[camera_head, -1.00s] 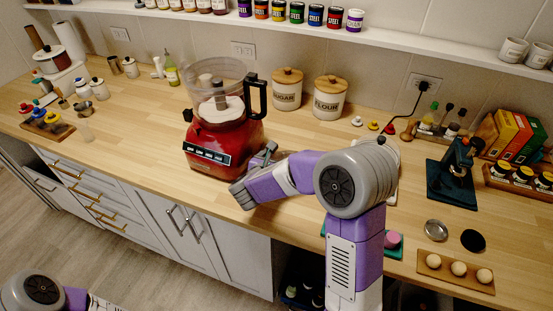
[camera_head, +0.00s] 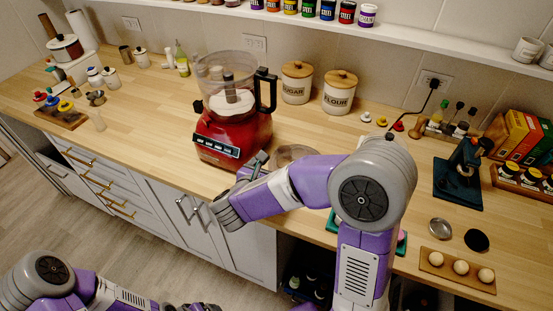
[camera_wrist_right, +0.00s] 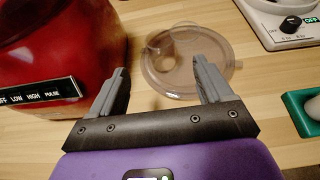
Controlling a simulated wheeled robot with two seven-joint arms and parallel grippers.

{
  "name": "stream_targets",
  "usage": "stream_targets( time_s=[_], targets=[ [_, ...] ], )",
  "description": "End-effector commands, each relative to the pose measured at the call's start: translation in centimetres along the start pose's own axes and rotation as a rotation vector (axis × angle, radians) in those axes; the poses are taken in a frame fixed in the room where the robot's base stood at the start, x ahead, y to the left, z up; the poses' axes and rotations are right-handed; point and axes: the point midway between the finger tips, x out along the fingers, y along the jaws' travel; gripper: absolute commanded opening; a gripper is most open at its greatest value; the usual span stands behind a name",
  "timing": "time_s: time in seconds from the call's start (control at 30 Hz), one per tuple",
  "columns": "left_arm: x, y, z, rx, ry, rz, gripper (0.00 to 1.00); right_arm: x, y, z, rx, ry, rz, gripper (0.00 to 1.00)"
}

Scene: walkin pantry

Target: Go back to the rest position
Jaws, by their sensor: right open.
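My right arm reaches over the counter in the head view, with its gripper (camera_head: 256,166) just in front of the red food processor (camera_head: 232,135). In the right wrist view the gripper's two fingers (camera_wrist_right: 160,88) are wide apart with nothing held between them. A clear round lid (camera_wrist_right: 190,75) lies on the counter beyond the fingertips. The lid also shows in the head view (camera_head: 294,152), partly hidden by my arm. The processor's red base (camera_wrist_right: 50,60) is close to the left finger.
Sugar (camera_head: 296,82) and flour (camera_head: 340,92) canisters stand behind the processor. A white appliance with a dial (camera_wrist_right: 290,22) and a green tray (camera_wrist_right: 302,110) lie right of the gripper. An egg holder (camera_head: 457,271) is at the front right.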

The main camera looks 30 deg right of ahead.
Motion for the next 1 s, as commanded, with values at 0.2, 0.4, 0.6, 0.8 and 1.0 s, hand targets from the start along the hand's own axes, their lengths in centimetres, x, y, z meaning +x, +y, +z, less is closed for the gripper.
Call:
stream_targets(
  time_s=[0.2, 0.4, 0.6, 0.8, 1.0],
  targets=[
    [-0.1, 0.0, 0.0, 0.0, 0.0, 0.0, 0.81, -0.8, -0.1, 0.0, -0.001, 0.0, -0.001, 0.79],
    [-0.1, 0.0, 0.0, 0.0, 0.0, 0.0, 0.81, -0.8, 0.0, 0.0, 0.0, 0.0, -0.001, 0.79],
    [-0.1, 0.0, 0.0, 0.0, 0.0, 0.0, 0.81, -0.8, 0.0, 0.0, 0.0, 0.0, -0.001, 0.79],
    [-2.1, 0.8, 0.1, 0.0, 0.0, 0.0, 0.81, -1.6, 0.0, 2.0, 0.0, -0.001, -0.001, 0.79],
    [-7.5, 2.8, 0.3, 0.0, 0.0, 0.0, 0.81, -3.8, 0.0, 7.3, 0.0, -0.001, 0.0, 0.79]
  ],
)
